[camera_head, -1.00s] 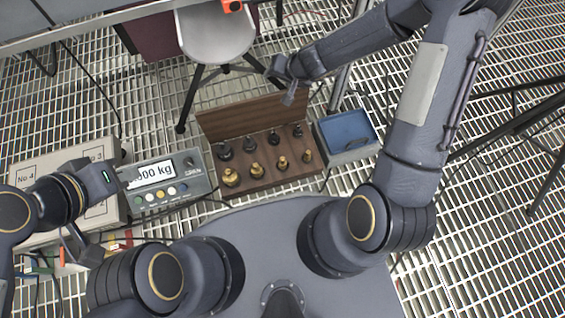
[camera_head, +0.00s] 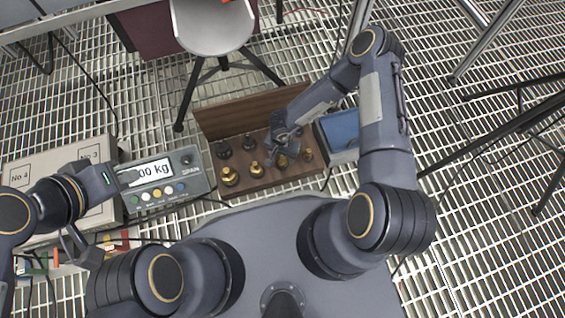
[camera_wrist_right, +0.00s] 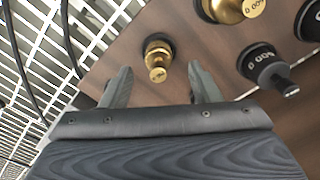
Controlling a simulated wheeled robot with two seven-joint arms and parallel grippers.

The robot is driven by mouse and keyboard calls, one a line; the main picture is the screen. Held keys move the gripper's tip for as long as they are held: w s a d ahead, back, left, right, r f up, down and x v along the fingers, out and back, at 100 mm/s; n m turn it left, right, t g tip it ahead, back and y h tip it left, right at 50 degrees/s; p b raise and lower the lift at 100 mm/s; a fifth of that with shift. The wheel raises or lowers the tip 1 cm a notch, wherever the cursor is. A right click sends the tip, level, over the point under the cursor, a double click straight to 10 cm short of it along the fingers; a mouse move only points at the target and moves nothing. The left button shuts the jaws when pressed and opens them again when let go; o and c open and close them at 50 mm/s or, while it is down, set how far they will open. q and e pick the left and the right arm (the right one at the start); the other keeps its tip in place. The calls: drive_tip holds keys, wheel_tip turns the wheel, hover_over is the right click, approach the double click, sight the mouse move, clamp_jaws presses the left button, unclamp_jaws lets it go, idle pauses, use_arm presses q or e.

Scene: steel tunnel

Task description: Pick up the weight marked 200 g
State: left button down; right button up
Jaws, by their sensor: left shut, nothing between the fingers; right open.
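Brass and black knobbed weights stand in two rows in a wooden case (camera_head: 255,188). In the right wrist view, a small brass weight (camera_wrist_right: 157,57) sits ahead of and between my right fingers; its label is unreadable. A larger brass weight (camera_wrist_right: 228,9) and a black weight (camera_wrist_right: 265,65) have partly legible labels. I cannot tell which weight is marked 200 g. My right gripper (camera_wrist_right: 162,82) is open and empty above the case; in the head view it partly hides the weights. My left gripper (camera_head: 130,178) is shut and empty, in front of the scale's display.
A scale (camera_head: 165,182) with a lit display stands left of the case. A blue tray (camera_head: 341,132) is right of it. Boxes marked No 3 and No 4 (camera_head: 55,170) are at left. A stool (camera_head: 212,28) stands behind, and tripod legs at right. The floor is metal grating.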

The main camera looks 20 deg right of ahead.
sight(283, 157)
wheel_tip(283, 157, down, 4)
drive_tip(key=shift+s+r+b, duration=0.1)
drive_tip(key=shift+r+b, duration=0.15)
drive_tip(key=shift+b, duration=0.5)
use_arm(q)
wheel_tip(283, 157, down, 2)
drive_tip(key=shift+f, duration=0.15)
use_arm(e)
drive_tip(key=shift+r, duration=0.1)
drive_tip(key=c, duration=1.2)
